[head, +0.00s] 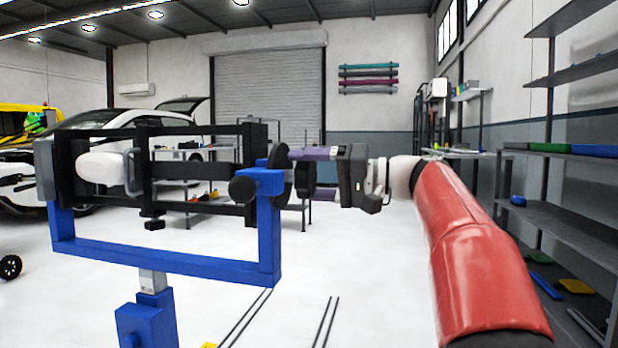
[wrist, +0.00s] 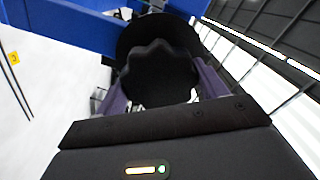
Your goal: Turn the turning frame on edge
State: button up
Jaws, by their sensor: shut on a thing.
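The turning frame (head: 98,134) is a black rectangular frame carried between the two uprights of a blue stand (head: 165,259). Its open face shows broadly to the head view; I cannot tell its exact tilt. A white rounded part (head: 102,172) is held inside it. At the frame's right end, past a black disc (head: 279,172), sits a black lobed knob (wrist: 158,75). My gripper (head: 312,154) reaches it from the right, its purple fingers on either side of the knob in the wrist view (wrist: 162,92). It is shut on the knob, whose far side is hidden.
A smaller black knob (head: 242,189) sits on the blue stand's right upright. A white car (head: 90,130) stands behind at left. Dark shelves (head: 572,220) line the right wall. The white floor (head: 375,290) between stand and shelves is mostly clear.

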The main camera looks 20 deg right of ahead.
jog(key=shift+f, duration=0.1)
jog(key=o, duration=1.4)
jog(key=shift+d, duration=0.1)
jog(key=v, duration=0.7)
jog(key=shift+s+d+p, duration=0.2)
jog(key=shift+d+p, duration=0.05)
jog(key=shift+p, duration=0.15)
jog(key=shift+d, duration=0.1)
